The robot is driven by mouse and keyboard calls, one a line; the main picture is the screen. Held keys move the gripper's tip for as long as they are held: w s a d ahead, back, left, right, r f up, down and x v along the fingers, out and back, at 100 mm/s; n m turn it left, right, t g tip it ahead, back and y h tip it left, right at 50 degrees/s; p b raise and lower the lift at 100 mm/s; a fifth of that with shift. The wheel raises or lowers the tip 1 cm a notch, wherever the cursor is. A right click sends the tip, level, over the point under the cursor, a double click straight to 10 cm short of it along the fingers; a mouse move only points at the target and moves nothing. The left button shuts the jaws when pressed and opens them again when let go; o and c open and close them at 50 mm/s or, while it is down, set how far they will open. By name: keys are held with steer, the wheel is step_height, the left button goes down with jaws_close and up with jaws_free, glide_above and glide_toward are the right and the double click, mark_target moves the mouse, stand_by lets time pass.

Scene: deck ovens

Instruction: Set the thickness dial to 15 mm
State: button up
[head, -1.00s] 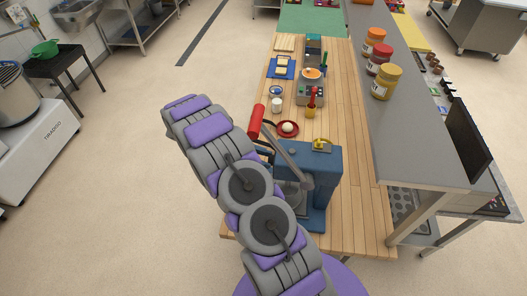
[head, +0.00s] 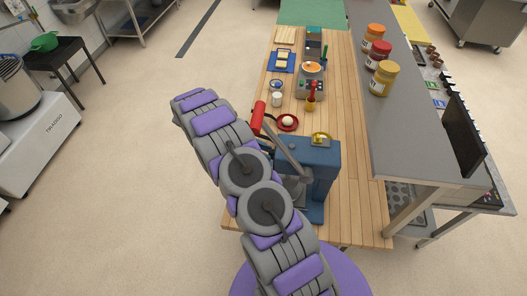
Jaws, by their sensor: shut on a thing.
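A blue machine (head: 322,160) stands on the near part of the wooden table. It has a grey lever (head: 284,143) with a red grip (head: 258,117) tilted up to the left. A yellow round part (head: 322,137) sits on its top; I cannot tell whether this is the thickness dial, and no scale or setting is readable. My grey and purple arm rises in front of the machine's left side and hides part of it. My gripper is not visible.
The wooden table (head: 341,100) holds a red plate (head: 280,124) with a pale round item, a white cup (head: 277,99), and a pan of orange food (head: 312,67) behind. A grey counter (head: 414,140) with several jars runs along the right.

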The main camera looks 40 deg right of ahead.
steer(key=o, duration=0.9)
steer(key=shift+w, duration=0.2)
steer(key=shift+o, duration=0.7)
steer(key=shift+s+d, duration=0.1)
steer(key=shift+s, duration=0.05)
steer(key=v, duration=1.2)
steer(key=shift+b, duration=0.4)
